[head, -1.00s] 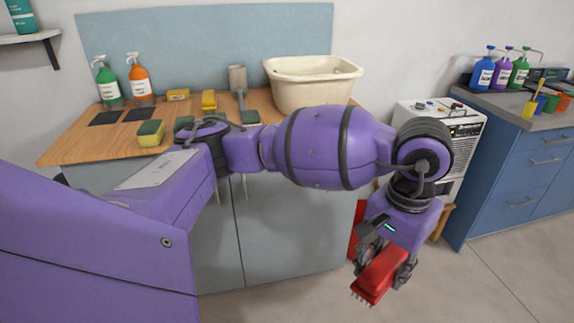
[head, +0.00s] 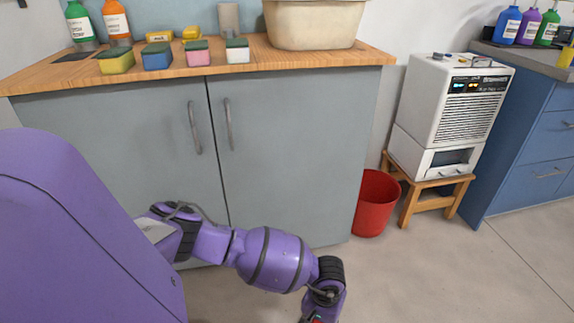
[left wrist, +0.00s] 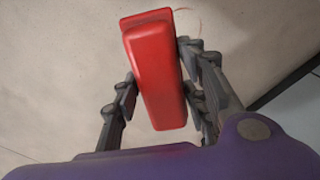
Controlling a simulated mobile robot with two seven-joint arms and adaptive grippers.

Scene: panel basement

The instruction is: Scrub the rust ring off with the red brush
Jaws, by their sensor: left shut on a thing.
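My left gripper (left wrist: 158,82) is shut on the red brush (left wrist: 154,55), with a finger on each side of its block. The brush hangs over the pale floor in the left wrist view; its bristles are hidden, and I cannot tell whether they touch the floor. A faint reddish curved line, part of the rust ring (left wrist: 199,20), shows on the floor just beyond the brush's upper right. In the head view my left arm reaches down to the bottom edge, where the brush is cut off. My right gripper is out of view.
The floor (head: 450,275) at lower right is clear.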

